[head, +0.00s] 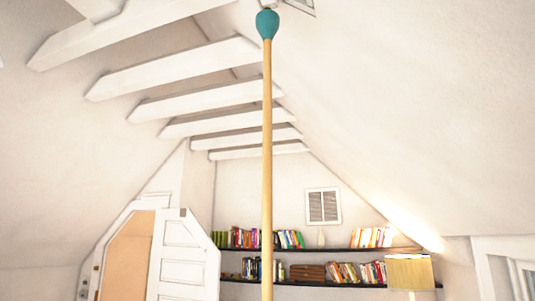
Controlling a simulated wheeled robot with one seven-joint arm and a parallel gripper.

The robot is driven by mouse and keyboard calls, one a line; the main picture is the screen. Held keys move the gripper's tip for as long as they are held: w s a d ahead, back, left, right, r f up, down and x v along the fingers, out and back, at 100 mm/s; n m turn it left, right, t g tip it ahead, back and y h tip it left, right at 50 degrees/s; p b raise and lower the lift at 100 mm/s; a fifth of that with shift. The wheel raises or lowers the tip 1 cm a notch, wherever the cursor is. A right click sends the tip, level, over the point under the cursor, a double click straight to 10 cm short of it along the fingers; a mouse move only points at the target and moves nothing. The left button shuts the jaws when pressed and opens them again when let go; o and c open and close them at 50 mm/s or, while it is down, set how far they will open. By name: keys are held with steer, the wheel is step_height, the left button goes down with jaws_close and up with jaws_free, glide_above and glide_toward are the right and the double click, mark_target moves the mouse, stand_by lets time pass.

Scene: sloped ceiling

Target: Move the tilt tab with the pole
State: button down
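The pole (267,170) is a long, thin wooden rod with a rounded teal tip (267,24). It stands nearly upright in the middle of the head view, and its lower end runs out of the bottom of the picture. The teal tip is close to the top edge, beside a white framed fixture (302,6) on the sloped ceiling that is mostly cut off. I cannot tell whether the tip touches anything. I cannot make out the tilt tab for certain. My gripper is not in view, so its hold on the pole does not show.
White ceiling beams (180,70) cross the upper left. A louvred vent (323,207) is on the far wall above shelves (345,249) of books. A white door (183,255) is at lower left, and a lamp (410,272) and window (507,268) are at lower right.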

steer(key=shift+w+r, duration=0.2)
steer(key=shift+r, duration=0.15)
stand_by(0.5)
steer(key=shift+r, duration=0.4)
stand_by(0.9)
steer(key=shift+r, duration=3.35)
steer(key=shift+a, duration=0.1)
stand_by(0.3)
steer(key=w+a+r, duration=0.1)
steer(key=a+r, duration=0.4)
steer(key=shift+w+a+r, duration=0.15)
steer(key=shift+w+r, duration=0.05)
steer(key=shift+w, duration=0.2)
stand_by(0.6)
stand_by(0.4)
